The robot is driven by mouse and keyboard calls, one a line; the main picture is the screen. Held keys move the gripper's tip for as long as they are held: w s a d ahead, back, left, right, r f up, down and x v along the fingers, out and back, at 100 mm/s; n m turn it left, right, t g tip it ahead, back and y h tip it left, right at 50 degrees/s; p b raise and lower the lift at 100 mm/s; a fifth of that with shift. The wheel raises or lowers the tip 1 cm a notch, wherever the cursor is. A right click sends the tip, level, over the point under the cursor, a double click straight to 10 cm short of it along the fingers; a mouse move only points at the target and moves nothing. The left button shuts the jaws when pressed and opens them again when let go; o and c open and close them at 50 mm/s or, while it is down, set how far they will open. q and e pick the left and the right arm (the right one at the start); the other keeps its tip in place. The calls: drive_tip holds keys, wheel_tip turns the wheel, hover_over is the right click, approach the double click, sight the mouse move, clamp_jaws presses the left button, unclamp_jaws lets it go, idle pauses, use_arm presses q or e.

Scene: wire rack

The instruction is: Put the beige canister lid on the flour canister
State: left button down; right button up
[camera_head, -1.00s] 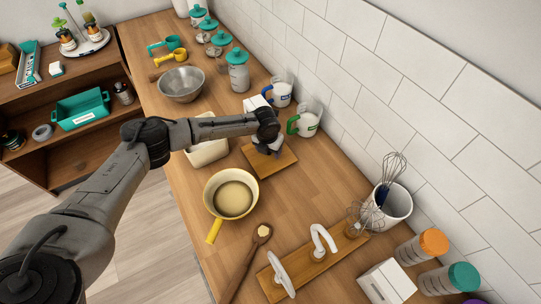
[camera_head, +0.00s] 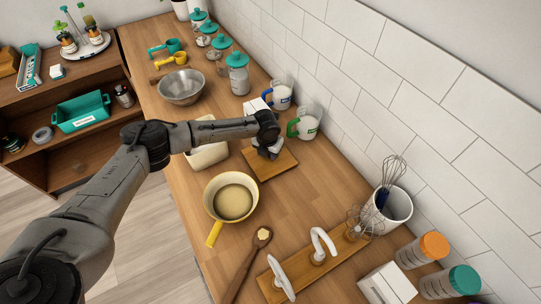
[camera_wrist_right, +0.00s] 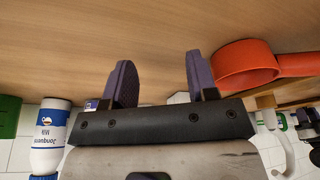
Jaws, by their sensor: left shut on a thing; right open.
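My left gripper (camera_head: 268,152) is low over a small wooden board (camera_head: 284,165), pointing down. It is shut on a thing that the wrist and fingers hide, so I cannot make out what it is. A cream, open-topped container (camera_head: 207,157) stands left of the board, partly behind my left forearm. I cannot pick out the beige canister lid or the flour canister with certainty. My right gripper (camera_wrist_right: 160,72) shows only in the right wrist view, its purple fingers apart and nothing between them.
A yellow pan (camera_head: 214,232) with beige contents stands in front of the board. Jugs (camera_head: 304,126) and teal-lidded jars (camera_head: 238,79) line the wall. A metal bowl (camera_head: 181,86) stands behind my left arm. The right wrist view shows a red cup (camera_wrist_right: 243,67) and a white bottle (camera_wrist_right: 48,138).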

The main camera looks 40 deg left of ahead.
use_arm(q)
drive_tip(key=shift+r, duration=0.3)
use_arm(e)
drive_tip(key=shift+r, duration=0.25)
use_arm(q)
drive_tip(key=shift+r+p, duration=0.7)
drive_tip(key=shift+p, duration=0.25)
use_arm(e)
drive_tip(key=shift+d+r, duration=0.1)
drive_tip(key=shift+r, duration=0.6)
use_arm(q)
drive_tip(key=shift+r, duration=0.15)
use_arm(e)
drive_tip(key=shift+r, duration=0.15)
use_arm(q)
drive_tip(key=shift+r+p, duration=2.4)
drive_tip(key=shift+p, duration=0.05)
use_arm(e)
wheel_tip(320, 180, up, 4)
drive_tip(key=shift+r, duration=0.25)
